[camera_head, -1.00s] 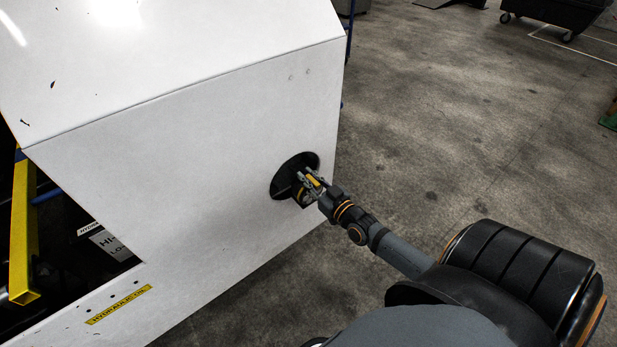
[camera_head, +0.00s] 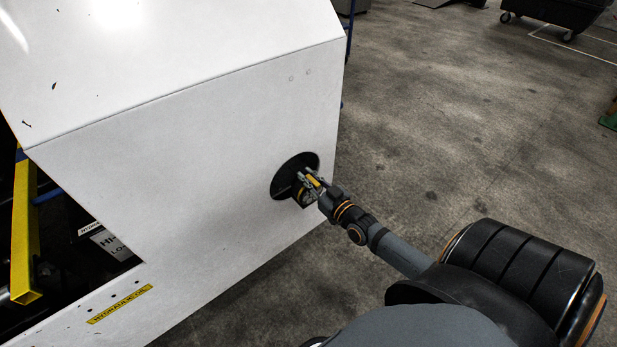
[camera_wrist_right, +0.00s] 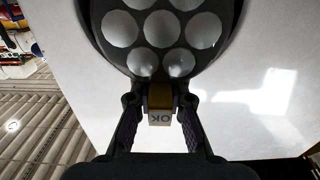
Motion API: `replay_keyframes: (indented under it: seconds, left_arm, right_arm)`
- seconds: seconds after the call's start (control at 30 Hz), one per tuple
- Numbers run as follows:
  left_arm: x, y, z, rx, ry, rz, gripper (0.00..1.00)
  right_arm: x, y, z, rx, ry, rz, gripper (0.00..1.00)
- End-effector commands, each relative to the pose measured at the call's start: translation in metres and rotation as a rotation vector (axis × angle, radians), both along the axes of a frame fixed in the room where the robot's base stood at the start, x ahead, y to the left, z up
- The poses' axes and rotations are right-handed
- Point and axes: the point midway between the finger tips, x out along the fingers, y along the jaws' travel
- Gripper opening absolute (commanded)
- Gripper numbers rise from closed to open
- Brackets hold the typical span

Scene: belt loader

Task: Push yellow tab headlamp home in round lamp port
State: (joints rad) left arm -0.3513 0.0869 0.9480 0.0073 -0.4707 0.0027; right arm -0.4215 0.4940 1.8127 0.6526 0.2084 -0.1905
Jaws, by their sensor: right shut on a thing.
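The round lamp port (camera_head: 283,181) is a black opening in the white panel, near its right end. My right gripper (camera_head: 307,181) is at the port, its fingers in front of the opening. In the right wrist view the headlamp (camera_wrist_right: 155,30) is a dark round body with several pale round lenses. My right gripper also shows there (camera_wrist_right: 160,98), shut on the headlamp's yellow tab (camera_wrist_right: 160,97), which has a white "OK" label below it. The lamp's rim is partly cut off, so I cannot tell how deep it sits. My left gripper is not in view.
The white panel (camera_head: 190,170) surrounds the port. At left, a yellow bar (camera_head: 22,230) stands beside a dark open bay. A yellow hydraulic oil label (camera_head: 120,304) is low on the panel. Grey floor (camera_head: 460,130) lies open to the right, with a dark wheeled cart (camera_head: 560,12) far back.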

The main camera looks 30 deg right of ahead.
Motion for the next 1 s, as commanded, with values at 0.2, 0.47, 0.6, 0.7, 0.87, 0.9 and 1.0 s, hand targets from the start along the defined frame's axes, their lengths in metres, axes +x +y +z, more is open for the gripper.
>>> replay_keyframes:
  seconds: [0.2,0.47,0.6,0.7,0.87,0.9,1.0]
  left_arm:
    - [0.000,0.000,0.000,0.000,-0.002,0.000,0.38]
    - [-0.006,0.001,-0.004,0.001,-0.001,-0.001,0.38]
    - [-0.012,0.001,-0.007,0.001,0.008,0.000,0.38]
    - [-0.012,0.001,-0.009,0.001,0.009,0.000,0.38]
    - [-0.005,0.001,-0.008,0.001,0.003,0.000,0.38]
    - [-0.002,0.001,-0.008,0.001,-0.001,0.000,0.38]
    - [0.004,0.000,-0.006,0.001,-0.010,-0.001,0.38]
  right_arm:
    - [0.000,0.000,0.001,0.000,-0.003,0.000,0.00]
    - [0.000,0.000,0.001,0.000,-0.003,0.000,0.00]
    - [0.000,0.000,0.001,0.000,-0.003,0.000,0.00]
    - [0.003,0.000,0.001,0.000,-0.004,0.000,0.00]
    - [0.007,0.001,0.000,0.000,-0.004,0.000,0.00]
    - [0.008,0.001,0.000,0.001,-0.004,0.000,0.00]
    - [0.010,0.001,0.000,0.001,-0.003,0.000,0.00]
